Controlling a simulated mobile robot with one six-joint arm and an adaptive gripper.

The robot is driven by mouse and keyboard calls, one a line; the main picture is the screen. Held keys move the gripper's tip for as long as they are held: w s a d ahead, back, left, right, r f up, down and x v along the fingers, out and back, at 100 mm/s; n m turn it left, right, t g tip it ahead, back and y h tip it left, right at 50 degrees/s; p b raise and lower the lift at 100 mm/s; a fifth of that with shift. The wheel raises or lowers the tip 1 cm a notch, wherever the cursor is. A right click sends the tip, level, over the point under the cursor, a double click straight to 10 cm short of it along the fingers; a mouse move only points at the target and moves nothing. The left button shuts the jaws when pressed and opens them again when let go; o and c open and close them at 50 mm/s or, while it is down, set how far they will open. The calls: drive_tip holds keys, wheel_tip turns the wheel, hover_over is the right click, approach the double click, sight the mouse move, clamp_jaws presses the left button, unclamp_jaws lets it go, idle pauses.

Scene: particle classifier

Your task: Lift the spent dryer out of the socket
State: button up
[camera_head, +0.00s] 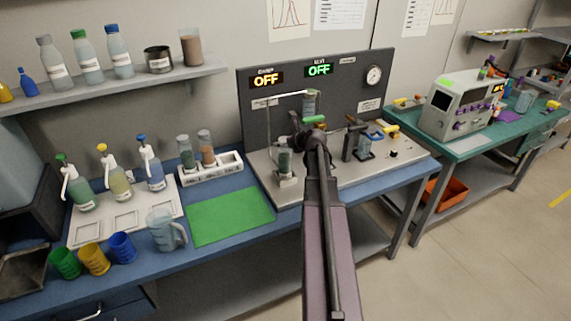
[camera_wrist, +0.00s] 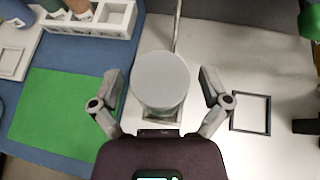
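The spent dryer (camera_head: 285,156) is a dark, clear-walled cylinder standing upright in the socket (camera_head: 287,180) at the front left of the panel's base. In the wrist view the dryer (camera_wrist: 160,82) shows from above as a round grey cap, with the socket's rim (camera_wrist: 160,118) partly visible below it. My gripper (camera_wrist: 160,88) is open, one finger on each side of the dryer, with a visible gap at both sides. In the head view my arm hides most of the gripper and some of the panel's base.
A white rack (camera_head: 222,173) with two cartridges stands left of the socket; it also shows in the wrist view (camera_wrist: 112,20). A clear green mat (camera_head: 230,217) lies in front. A thin pipe (camera_wrist: 178,25) rises behind the dryer. A square frame (camera_wrist: 250,114) lies right.

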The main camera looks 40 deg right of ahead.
drive_tip(key=c, duration=1)
drive_tip(key=shift+r, duration=0.15)
drive_tip(key=shift+c, duration=0.2)
drive_tip(key=shift+r+p, duration=1.7)
drive_tip(key=shift+p, duration=0.1)
drive_tip(key=s+d, duration=0.1)
drive_tip(key=s, duration=0.6)
drive_tip(key=s+d+r+p, duration=0.1)
drive_tip(key=s+d, duration=0.1)
drive_tip(key=s, duration=0.6)
drive_tip(key=shift+s+d+r, duration=0.15)
drive_tip(key=shift+s+d, duration=0.15)
